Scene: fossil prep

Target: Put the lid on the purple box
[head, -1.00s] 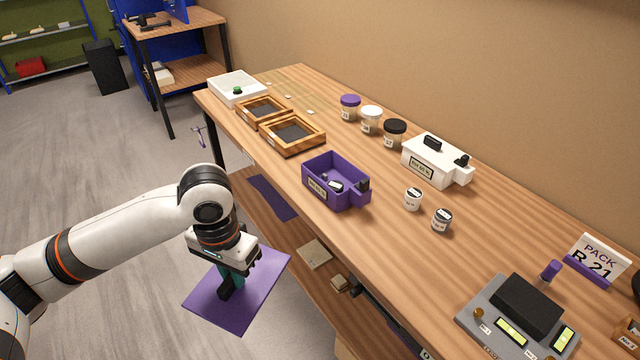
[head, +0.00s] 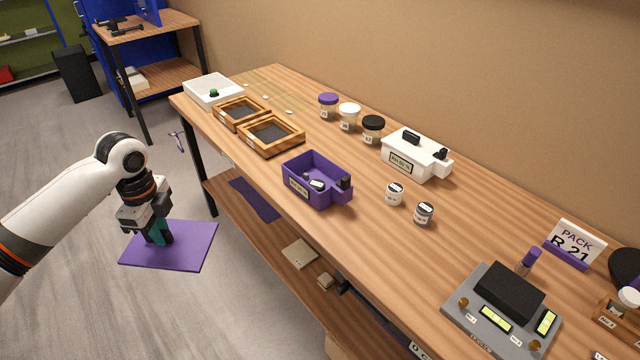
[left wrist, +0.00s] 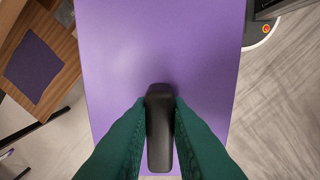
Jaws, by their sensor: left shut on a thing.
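The purple box (head: 315,190) stands open on the wooden table near its front edge, with small items inside and a label on its side. The purple lid (head: 190,248) is a flat sheet with a black handle (left wrist: 160,130). My left gripper (head: 158,238) is shut on that handle. It holds the lid roughly level, over the floor in front of the table, left of the box. In the left wrist view the green fingers press on both sides of the handle. My right gripper is not in view.
Wooden sieve frames (head: 271,136) and a white tray (head: 213,90) lie left of the box. Small jars (head: 395,194) and a closed white box (head: 414,155) are to its right. A grey scale (head: 501,310) is nearer. The lower shelf holds a purple sheet (head: 254,199).

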